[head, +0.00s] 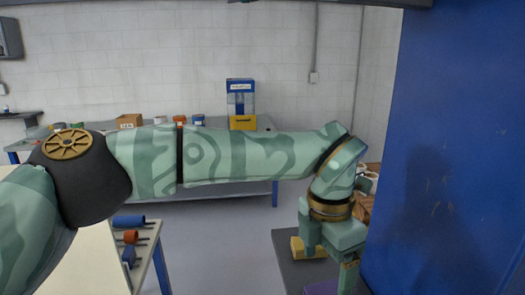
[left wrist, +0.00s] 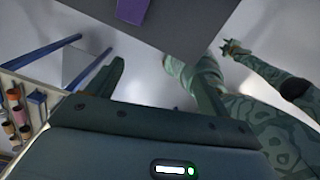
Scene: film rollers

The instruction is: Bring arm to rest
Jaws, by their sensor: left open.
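My left arm reaches across the head view from the left. My left gripper (head: 330,268) points down over a grey surface (head: 288,250) at the lower right. Its fingers are apart, and nothing shows between them in the left wrist view (left wrist: 155,85). A purple piece (head: 320,289) lies on the grey surface at the bottom edge; it also shows at the top of the left wrist view (left wrist: 133,12). A yellow block (head: 298,247) sits just behind the gripper. In the left wrist view, a green patterned arm, apparently my right, ends in a small gripper (left wrist: 233,47); its jaws are too small to judge.
A blue panel (head: 450,150) stands close on the right. A rack with blue and orange rollers (head: 130,237) stands at the lower left. A back bench (head: 215,190) carries several items, with a blue and yellow box (head: 241,103). Floor between is clear.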

